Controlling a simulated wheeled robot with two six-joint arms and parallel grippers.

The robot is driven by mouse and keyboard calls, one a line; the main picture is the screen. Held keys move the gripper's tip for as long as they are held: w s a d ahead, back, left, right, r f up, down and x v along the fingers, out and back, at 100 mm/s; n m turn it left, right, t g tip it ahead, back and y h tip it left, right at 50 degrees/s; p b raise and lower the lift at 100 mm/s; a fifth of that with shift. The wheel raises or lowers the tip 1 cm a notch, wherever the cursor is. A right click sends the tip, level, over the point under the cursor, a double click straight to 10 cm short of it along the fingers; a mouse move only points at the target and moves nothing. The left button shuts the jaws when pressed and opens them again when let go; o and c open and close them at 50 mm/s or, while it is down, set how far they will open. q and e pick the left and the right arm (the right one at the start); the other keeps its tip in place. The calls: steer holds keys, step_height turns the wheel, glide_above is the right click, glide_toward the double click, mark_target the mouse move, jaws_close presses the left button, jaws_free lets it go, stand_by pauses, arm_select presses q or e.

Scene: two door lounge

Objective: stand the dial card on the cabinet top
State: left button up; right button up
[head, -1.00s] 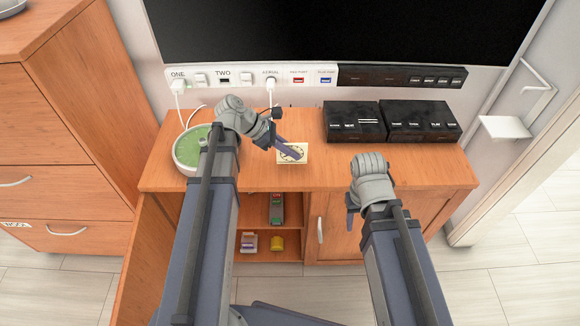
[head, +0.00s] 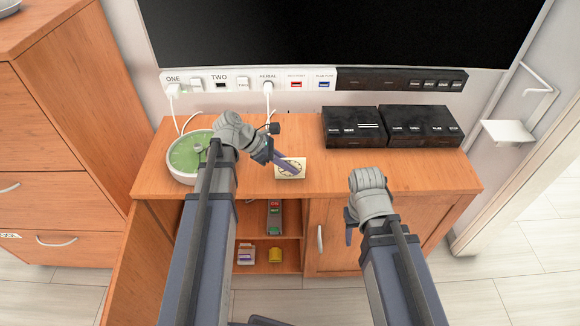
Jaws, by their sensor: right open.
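The dial card (head: 296,173) is a small cream card with a dark round dial drawn on it. It shows over the front middle of the wooden cabinet top (head: 330,182). My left gripper (head: 289,166) is shut on the card, and a finger crosses the dial and hides part of it. I cannot tell whether the card's lower edge touches the wood. My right gripper (head: 349,226) is open and empty, in front of the cabinet's front edge, apart from the card.
A round green dish (head: 185,157) stands at the left of the top. Two black boxes (head: 353,128) stand at the back right. A socket strip (head: 250,82) with white cables runs behind, below a dark screen (head: 340,30). The left cabinet door (head: 140,260) is open, showing small items on shelves.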

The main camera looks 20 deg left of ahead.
arm_select(q)
steer(key=o, duration=0.4)
steer(key=shift+r+p, duration=0.35)
steer(key=p+v, duration=0.8)
steer(key=v, duration=0.3)
steer(key=shift+s+a+r, duration=0.1)
steer(key=shift+a+r, duration=0.05)
steer(key=shift+a, duration=0.25)
steer(key=shift+d, duration=0.1)
steer(key=s+d+f+m+g+y, duration=0.1)
steer(key=s+d+f+m+y, duration=0.1)
steer(key=d+m, duration=0.4)
steer(key=s+d+f+m+y, duration=0.2)
steer(key=s+d+m+y, duration=0.2)
steer(key=m, duration=0.6)
steer(key=s+d+f+m+g+y, duration=0.1)
steer(key=s+d+f+m+y, duration=0.1)
steer(key=s+d+m+y, duration=0.2)
steer(key=shift+s+d+f+m+g, duration=0.1)
steer(key=shift+s+d+m, duration=0.25)
steer(key=shift+d+m, duration=0.45)
steer(key=shift+s+d+m+g, duration=0.1)
steer(key=shift+s+d+m, duration=0.2)
steer(key=shift+d+m, duration=0.5)
steer(key=shift+s+d+f+m+g, duration=0.1)
steer(key=shift+s+d+m, duration=0.25)
steer(key=shift+d+m, duration=0.45)
